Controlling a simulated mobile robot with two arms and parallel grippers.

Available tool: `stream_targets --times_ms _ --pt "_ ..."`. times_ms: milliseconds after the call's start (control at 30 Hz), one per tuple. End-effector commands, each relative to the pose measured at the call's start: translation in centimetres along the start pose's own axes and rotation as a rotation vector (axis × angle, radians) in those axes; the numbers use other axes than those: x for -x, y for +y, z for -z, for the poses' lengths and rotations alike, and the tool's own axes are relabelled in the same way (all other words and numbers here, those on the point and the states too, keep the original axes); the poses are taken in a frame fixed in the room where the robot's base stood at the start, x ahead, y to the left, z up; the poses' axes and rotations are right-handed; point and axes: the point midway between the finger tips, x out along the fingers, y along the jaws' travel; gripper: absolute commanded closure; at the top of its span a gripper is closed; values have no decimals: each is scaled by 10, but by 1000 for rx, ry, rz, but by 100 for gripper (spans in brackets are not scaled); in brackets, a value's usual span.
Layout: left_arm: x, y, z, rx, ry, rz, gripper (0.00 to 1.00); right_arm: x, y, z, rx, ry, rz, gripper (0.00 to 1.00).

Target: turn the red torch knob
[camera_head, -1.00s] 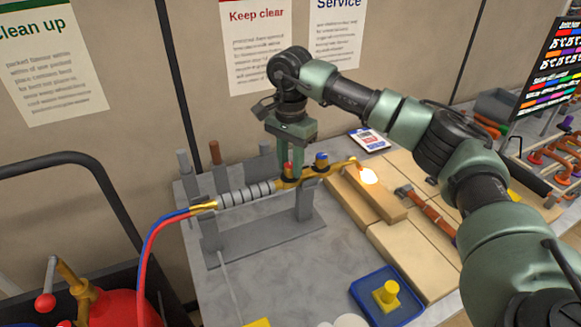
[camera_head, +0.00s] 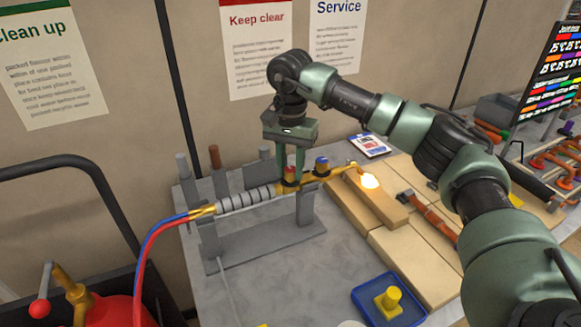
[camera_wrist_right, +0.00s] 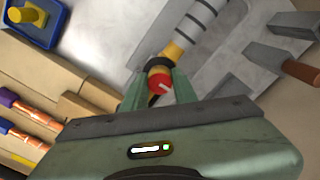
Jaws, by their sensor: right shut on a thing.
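The torch (camera_head: 248,198) lies across a grey stand (camera_head: 265,240), with a ribbed grey grip, brass ends and a flame glowing at its tip. Its red knob (camera_wrist_right: 159,83) shows in the right wrist view between my right fingers. In the head view the red knob (camera_head: 290,172) is partly covered by the fingers. A blue knob (camera_head: 322,165) sits to its right on the brass body. My right gripper (camera_head: 291,168) points down from above and is shut on the red knob; it also shows in the right wrist view (camera_wrist_right: 155,92). My left gripper is not in view.
Red and blue hoses (camera_head: 150,255) run from the torch's left end toward a red tank (camera_head: 110,310). Tan bricks (camera_head: 410,250) lie under and beside the flame. A blue tray (camera_head: 365,297) with a yellow part is in front. Grey posts (camera_head: 222,185) stand behind.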

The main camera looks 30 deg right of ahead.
Motion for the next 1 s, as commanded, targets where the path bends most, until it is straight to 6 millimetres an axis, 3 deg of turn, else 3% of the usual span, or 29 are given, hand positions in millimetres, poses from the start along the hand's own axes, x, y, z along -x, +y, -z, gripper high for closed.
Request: stream_targets --times_ms 67,100,167,567,1000 --pt "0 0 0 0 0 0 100 1 0 0 -1 2 3 100" --pt "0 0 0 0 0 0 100 1 0 0 -1 2 3 64" --pt "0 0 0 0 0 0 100 1 0 0 -1 2 3 50" --pt "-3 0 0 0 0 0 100 7 -1 0 -1 2 4 50" --pt "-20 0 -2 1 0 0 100 72 -1 0 -1 3 3 50"
